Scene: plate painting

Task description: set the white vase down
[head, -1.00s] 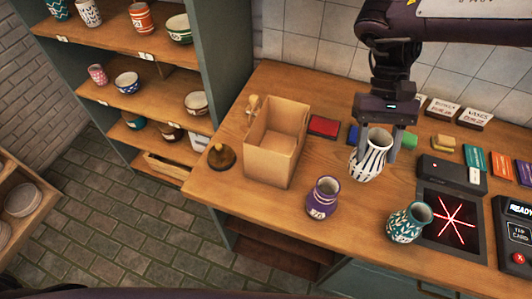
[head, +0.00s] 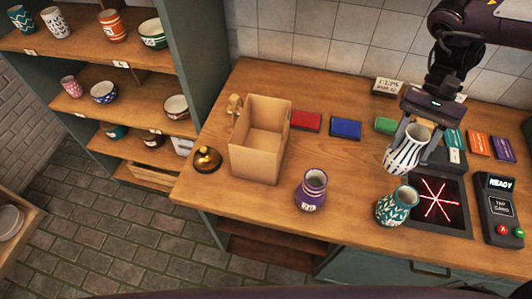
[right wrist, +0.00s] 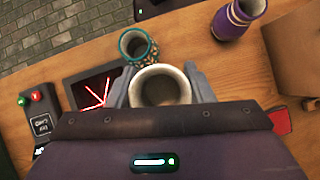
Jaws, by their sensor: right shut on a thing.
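The white vase with dark stripes (head: 402,156) is in my right gripper (head: 410,135), whose fingers are shut on its upper part. In the head view it is upright, or nearly so, by the back left edge of the black scanner pad with red lines (head: 438,200). I cannot tell whether its base touches the counter. In the right wrist view the vase's open mouth (right wrist: 161,87) sits between the two fingers, with the scanner pad (right wrist: 92,90) beside it. My left gripper is not in view.
A teal patterned vase (head: 393,207) stands close in front of the white vase. A purple vase (head: 312,188) stands further left. An open cardboard box (head: 258,165), a bell (head: 207,158), coloured blocks and a card terminal (head: 500,208) are on the counter. Bare wood lies between box and vases.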

